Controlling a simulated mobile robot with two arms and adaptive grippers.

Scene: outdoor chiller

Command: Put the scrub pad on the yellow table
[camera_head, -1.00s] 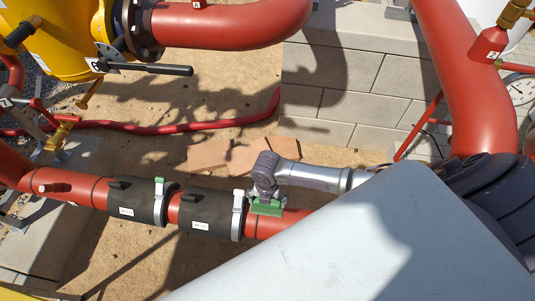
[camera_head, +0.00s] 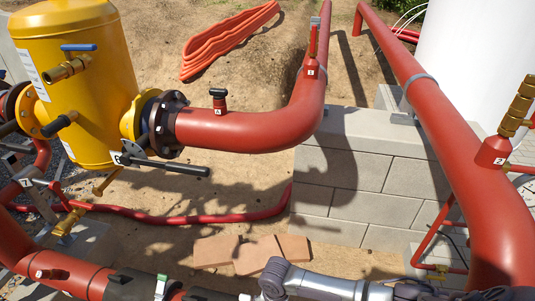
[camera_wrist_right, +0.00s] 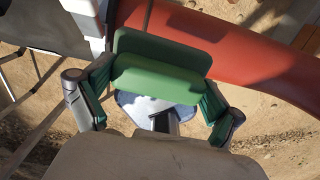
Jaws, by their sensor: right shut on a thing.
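The green scrub pad (camera_wrist_right: 160,80) shows in the right wrist view, clasped between the two fingers of my right gripper (camera_wrist_right: 155,92). The pad looks like a thick block with a raised back part. Behind it runs a red pipe (camera_wrist_right: 245,50); I cannot tell whether the pad touches it. My left gripper is not in view. The yellow table is not visible now.
A red pipe (camera_head: 65,272) with dark sleeves crosses the lower left. A yellow vessel (camera_head: 75,95) with valves stands at left. A block wall (camera_head: 345,185), a large red pipe (camera_head: 440,125) and a white tank (camera_head: 475,60) are at right. Loose bricks (camera_head: 255,253) lie on sandy ground.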

